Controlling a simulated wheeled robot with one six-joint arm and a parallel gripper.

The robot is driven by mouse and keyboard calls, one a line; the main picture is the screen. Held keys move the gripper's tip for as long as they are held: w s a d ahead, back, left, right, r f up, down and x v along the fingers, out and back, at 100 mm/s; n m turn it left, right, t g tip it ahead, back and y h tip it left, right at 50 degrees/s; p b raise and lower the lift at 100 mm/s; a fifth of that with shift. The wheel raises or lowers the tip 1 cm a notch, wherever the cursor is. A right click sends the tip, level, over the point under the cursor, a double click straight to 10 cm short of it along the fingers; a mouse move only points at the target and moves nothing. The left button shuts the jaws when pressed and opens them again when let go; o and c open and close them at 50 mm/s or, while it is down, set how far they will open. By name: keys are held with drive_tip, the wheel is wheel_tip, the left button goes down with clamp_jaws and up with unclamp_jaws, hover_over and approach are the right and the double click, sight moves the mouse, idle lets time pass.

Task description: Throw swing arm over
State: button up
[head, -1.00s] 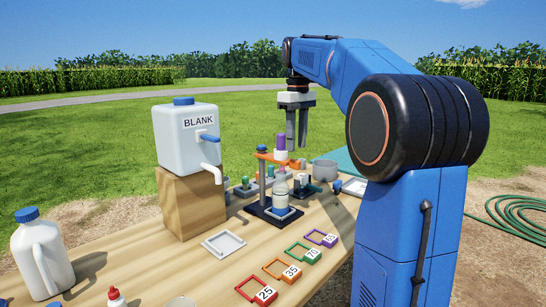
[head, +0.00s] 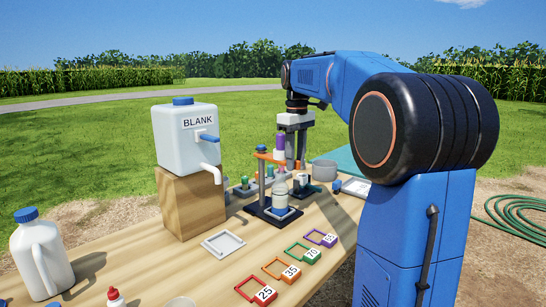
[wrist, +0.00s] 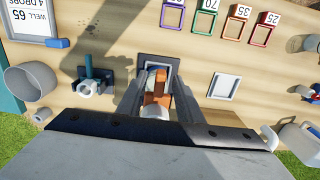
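The orange swing arm (head: 268,157) is mounted on a dark stand (head: 258,207), with a purple-topped part (head: 279,145) at its right end. A clear bottle (head: 280,190) stands on the base under the arm. My gripper (head: 294,163) points straight down just behind the purple part and partly hidden by it. In the wrist view, my gripper (wrist: 160,88) is open, with one finger on each side of the orange arm (wrist: 157,98). Contact between the fingers and the arm cannot be made out. The wrist housing hides the near part of the stand.
A white BLANK jug (head: 187,140) stands on a wooden block (head: 189,205) at left. A grey cup (head: 324,170) and a small dark stand with a teal post (wrist: 92,85) are close by. Coloured numbered frames (head: 256,291) and an empty white tray (head: 223,244) lie in front.

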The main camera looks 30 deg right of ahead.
clamp_jaws()
drive_tip(key=w+d+n, duration=0.4)
drive_tip(key=d+n, duration=0.1)
drive_tip(key=d, duration=0.1)
drive_tip(key=shift+w+n, duration=0.15)
drive_tip(key=shift+n, duration=0.25)
drive_tip(key=shift+d, duration=0.1)
drive_tip(key=w+d+n, duration=0.3)
drive_tip(key=w+n, duration=0.2)
drive_tip(key=w, duration=0.1)
drive_tip(key=shift+w+d+n, duration=0.3)
drive_tip(key=shift+w, duration=0.05)
drive_tip(key=w+n, duration=0.5)
drive_tip(key=w, duration=0.2)
drive_tip(key=shift+w+n, duration=0.3)
drive_tip(key=shift+n, duration=0.1)
idle(0.4)
drive_tip(key=shift+w+a+n, duration=0.25)
drive_tip(key=shift+w+n, duration=0.25)
drive_tip(key=shift+w, duration=0.15)
drive_tip(key=shift+w+a+n, duration=0.25)
drive_tip(key=shift+w+n, duration=0.25)
drive_tip(key=shift+w, duration=0.1)
